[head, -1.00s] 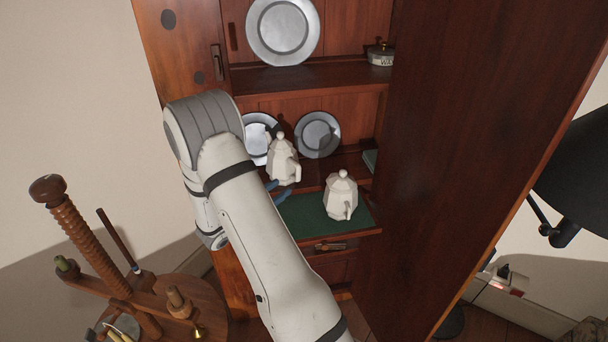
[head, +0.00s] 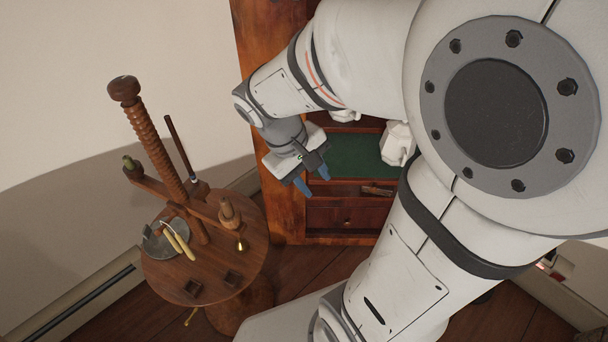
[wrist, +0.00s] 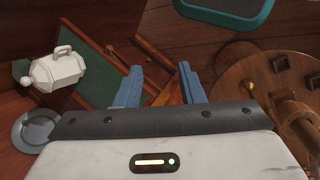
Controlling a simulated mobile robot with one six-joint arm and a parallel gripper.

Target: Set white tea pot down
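Two white teapots are in the wooden cabinet. One (head: 398,143) stands at the right of the green shelf surface (head: 350,156), partly hidden by my arm. Only a small white part of the other (head: 345,115) shows behind my arm. One white faceted teapot (wrist: 57,75) appears at the left in the wrist view; I cannot tell which one. My gripper (head: 313,181) is in front of the cabinet's left side, clear of both teapots. Its blue fingers (wrist: 161,88) are apart with nothing between them.
A round wooden table (head: 205,265) with a tall wooden screw (head: 150,135) and small tools stands left of my gripper. A drawer (head: 343,216) is below the green surface. A grey plate (wrist: 35,132) lies near the teapot in the wrist view. Open floor lies below.

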